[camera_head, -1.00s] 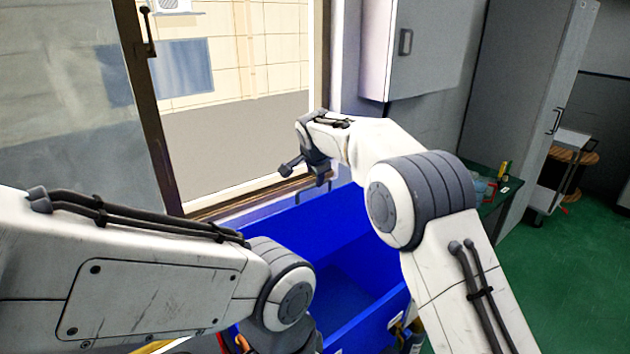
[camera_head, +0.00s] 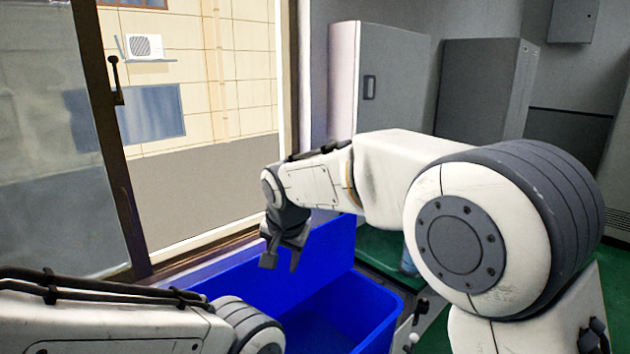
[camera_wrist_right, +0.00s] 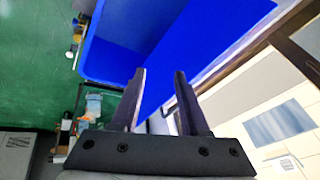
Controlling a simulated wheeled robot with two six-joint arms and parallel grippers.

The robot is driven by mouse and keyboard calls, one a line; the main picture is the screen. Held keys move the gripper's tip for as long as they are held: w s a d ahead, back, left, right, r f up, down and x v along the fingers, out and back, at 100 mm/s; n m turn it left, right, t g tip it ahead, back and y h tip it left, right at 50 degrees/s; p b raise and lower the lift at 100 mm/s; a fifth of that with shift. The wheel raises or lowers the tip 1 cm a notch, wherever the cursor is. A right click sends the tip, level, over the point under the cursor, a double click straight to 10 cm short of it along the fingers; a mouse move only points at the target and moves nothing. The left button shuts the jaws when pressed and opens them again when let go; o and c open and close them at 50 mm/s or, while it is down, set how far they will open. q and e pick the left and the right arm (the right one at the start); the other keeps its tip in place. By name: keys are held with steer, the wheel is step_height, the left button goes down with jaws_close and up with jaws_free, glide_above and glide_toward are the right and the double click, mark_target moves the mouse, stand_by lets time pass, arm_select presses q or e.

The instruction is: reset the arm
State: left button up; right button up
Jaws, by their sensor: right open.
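My right arm crosses the head view from the lower right, bent at a large grey joint. My right gripper (camera_head: 283,252) points down near the back wall of a blue bin, in front of the window. In the right wrist view the right gripper (camera_wrist_right: 160,92) has its two dark fingers apart with nothing between them. My left arm lies along the lower left of the head view. Its gripper is out of the picture.
The blue bin (camera_head: 372,312) stands open below the right arm; it also shows in the right wrist view (camera_wrist_right: 108,62). A window frame (camera_head: 108,150) is at the left. Grey cabinets (camera_head: 478,90) stand behind.

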steer(key=s+d+f+n+g, duration=0.1)
steer(key=s+d+f+n, duration=0.1)
steer(key=s, duration=0.8)
steer(key=s+d+f+n+g, duration=0.2)
steer(key=s+d+n, duration=0.3)
steer(key=s, duration=0.6)
steer(key=s+d+f+n+g, duration=0.1)
steer(key=s+d+f+n, duration=0.3)
steer(key=s, duration=0.6)
steer(key=shift+s+d+g, duration=0.3)
steer(key=shift+s+g, duration=0.05)
steer(key=shift+g, duration=0.05)
steer(key=shift+f, duration=0.1)
